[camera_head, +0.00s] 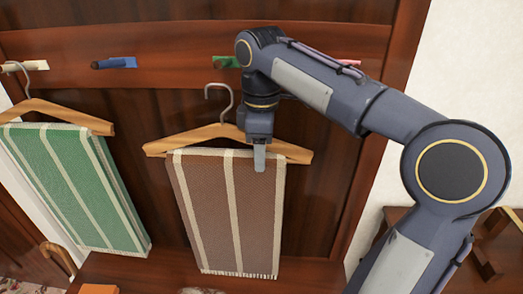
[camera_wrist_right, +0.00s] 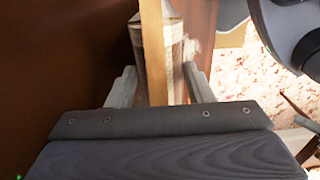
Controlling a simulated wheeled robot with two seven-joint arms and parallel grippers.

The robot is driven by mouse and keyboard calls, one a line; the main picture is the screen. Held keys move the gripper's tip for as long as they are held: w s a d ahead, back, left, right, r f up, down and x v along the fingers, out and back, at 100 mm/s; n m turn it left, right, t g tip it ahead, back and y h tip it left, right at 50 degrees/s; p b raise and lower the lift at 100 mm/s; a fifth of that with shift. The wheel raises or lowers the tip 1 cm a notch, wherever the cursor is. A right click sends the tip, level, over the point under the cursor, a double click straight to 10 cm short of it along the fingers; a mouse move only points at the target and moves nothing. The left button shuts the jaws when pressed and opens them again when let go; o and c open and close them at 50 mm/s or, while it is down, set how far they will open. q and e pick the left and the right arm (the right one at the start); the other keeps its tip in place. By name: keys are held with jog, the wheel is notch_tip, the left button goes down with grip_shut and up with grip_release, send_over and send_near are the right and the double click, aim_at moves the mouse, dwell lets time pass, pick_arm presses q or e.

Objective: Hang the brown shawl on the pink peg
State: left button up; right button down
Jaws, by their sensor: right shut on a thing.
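The brown shawl (camera_head: 222,215) with cream stripes hangs folded over a wooden hanger (camera_head: 182,140). My right gripper (camera_head: 260,158) is shut on this hanger, right of its metal hook. In the right wrist view the hanger's bar (camera_wrist_right: 152,40) runs between the fingers of my right gripper (camera_wrist_right: 160,88), with the shawl partly visible behind. The open hook (camera_head: 218,90) shows just below the green peg and looks apart from it. The pink peg (camera_head: 349,62) is further right on the rail, partly hidden behind my right arm. My left gripper is not in view.
A green shawl (camera_head: 70,175) on another hanger hangs by the white peg (camera_head: 30,66) at the left. The blue peg (camera_head: 115,63) is bare. The green peg (camera_head: 226,62) is close above the brown shawl's hook. A wooden ledge (camera_head: 130,270) lies below.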

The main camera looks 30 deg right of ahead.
jog(key=c, duration=0.7)
grip_release()
jog(key=shift+a+f, duration=0.1)
jog(key=shift+f, duration=0.05)
notch_tip(320, 180, up, 10)
jog(key=shift+r+p, duration=0.1)
jog(key=shift+p, duration=0.65)
jog(key=shift+r+p, duration=0.7)
jog(key=shift+r, duration=0.05)
jog(key=shift+s+r+p, duration=0.1)
jog(key=shift+r+p, duration=0.25)
